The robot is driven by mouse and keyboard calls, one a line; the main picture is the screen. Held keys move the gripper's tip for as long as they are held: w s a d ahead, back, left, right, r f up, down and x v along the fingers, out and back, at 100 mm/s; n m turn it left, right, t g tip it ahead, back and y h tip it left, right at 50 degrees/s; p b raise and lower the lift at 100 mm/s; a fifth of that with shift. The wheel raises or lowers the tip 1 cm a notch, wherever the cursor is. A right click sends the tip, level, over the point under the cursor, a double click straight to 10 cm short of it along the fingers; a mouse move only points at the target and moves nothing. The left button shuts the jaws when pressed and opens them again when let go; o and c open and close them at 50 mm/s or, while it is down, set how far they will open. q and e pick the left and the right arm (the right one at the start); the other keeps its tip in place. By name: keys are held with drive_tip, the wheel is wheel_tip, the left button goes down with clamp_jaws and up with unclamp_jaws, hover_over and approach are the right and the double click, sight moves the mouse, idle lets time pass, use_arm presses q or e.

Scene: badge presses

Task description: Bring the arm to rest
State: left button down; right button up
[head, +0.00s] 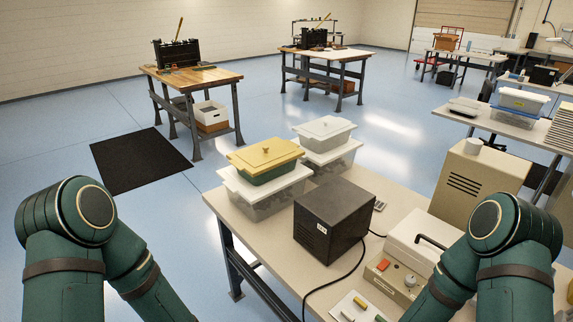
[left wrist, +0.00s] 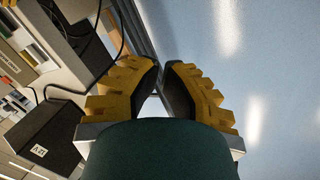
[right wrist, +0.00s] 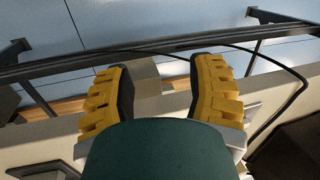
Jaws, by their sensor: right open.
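My two green arms show at the bottom of the head view, the left arm (head: 70,250) at the left edge and the right arm (head: 510,250) at the right. Both are bent, and their grippers lie outside the head view. In the left wrist view my left gripper (left wrist: 162,66) has its yellow fingers drawn together at the tips, with nothing seen between them. It is over the floor beside the table. In the right wrist view my right gripper (right wrist: 160,72) is open, its fingers wide apart and empty, above the table edge.
The near table (head: 262,236) bears a black box (head: 334,215), lidded bins (head: 265,190), a beige press (head: 385,280) and a beige cabinet (head: 475,180). A black cable (head: 350,270) runs over its edge. Open floor (head: 120,225) lies left, with a black mat (head: 140,162) and workbenches beyond.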

drive_tip(key=s+a+f+n+g+y, duration=0.2)
drive_tip(key=s+a+n, duration=0.2)
drive_tip(key=s+n, duration=0.2)
use_arm(q)
wheel_tip(320, 180, down, 10)
drive_tip(key=s+b, duration=0.2)
drive_tip(key=b, duration=0.8)
drive_tip(key=shift+d+f+g, duration=0.2)
drive_tip(key=shift+d+g, duration=0.1)
drive_tip(key=shift+g, duration=0.1)
use_arm(e)
drive_tip(key=w+a+f+n+t, duration=0.1)
drive_tip(key=w+a+f, duration=0.1)
drive_tip(key=w+f, duration=0.2)
drive_tip(key=shift+w+a+t, duration=0.3)
drive_tip(key=shift+w+t, duration=0.1)
use_arm(q)
drive_tip(key=shift+s, duration=0.1)
use_arm(e)
drive_tip(key=shift+f, duration=0.1)
